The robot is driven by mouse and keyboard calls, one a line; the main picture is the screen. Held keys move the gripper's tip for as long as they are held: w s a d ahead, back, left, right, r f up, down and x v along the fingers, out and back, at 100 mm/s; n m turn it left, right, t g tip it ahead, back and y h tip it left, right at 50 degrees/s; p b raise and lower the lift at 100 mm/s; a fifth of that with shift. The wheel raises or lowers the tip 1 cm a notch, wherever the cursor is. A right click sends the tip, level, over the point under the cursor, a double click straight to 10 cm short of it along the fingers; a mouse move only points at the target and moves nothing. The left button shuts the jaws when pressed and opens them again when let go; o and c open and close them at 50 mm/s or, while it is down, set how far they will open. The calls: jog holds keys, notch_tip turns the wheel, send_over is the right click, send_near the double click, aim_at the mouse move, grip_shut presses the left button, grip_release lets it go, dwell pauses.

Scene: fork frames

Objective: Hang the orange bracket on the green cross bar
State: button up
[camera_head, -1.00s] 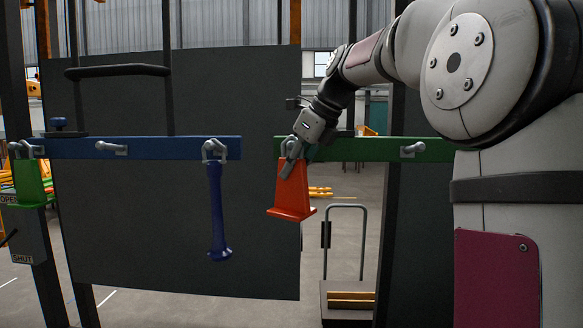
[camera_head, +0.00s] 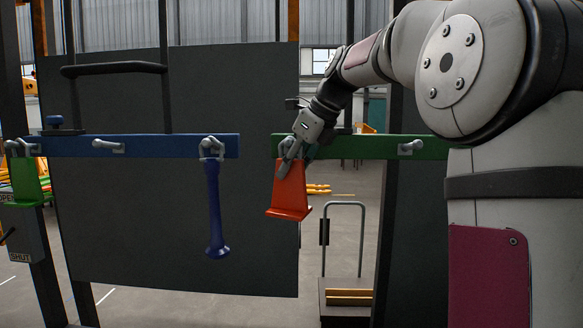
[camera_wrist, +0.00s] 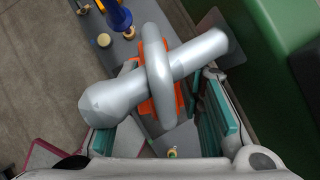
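The orange bracket (camera_head: 290,193) hangs upright below the left end of the green cross bar (camera_head: 373,148). In the wrist view its grey ring (camera_wrist: 155,62) encircles a grey peg (camera_wrist: 197,57), which extends from the green bar (camera_wrist: 262,50) and ends in a thick knob. The orange body (camera_wrist: 146,104) shows beneath the ring and peg. My gripper (camera_head: 287,165) is at the bracket's top in the head view. In the wrist view its teal-padded fingers (camera_wrist: 170,128) are apart, one on each side of the ring, with visible gaps. The fingers partly hide the bracket's top in the head view.
A blue cross bar (camera_head: 175,147) stands to the left. A blue bracket (camera_head: 214,210) hangs from its right peg, and a green bracket (camera_head: 25,182) hangs at its far left. The green bar's right peg (camera_head: 411,147) is empty. A dark panel (camera_head: 120,220) stands behind.

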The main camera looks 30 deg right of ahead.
jog(key=shift+a, duration=0.3)
jog(key=v, duration=1.2)
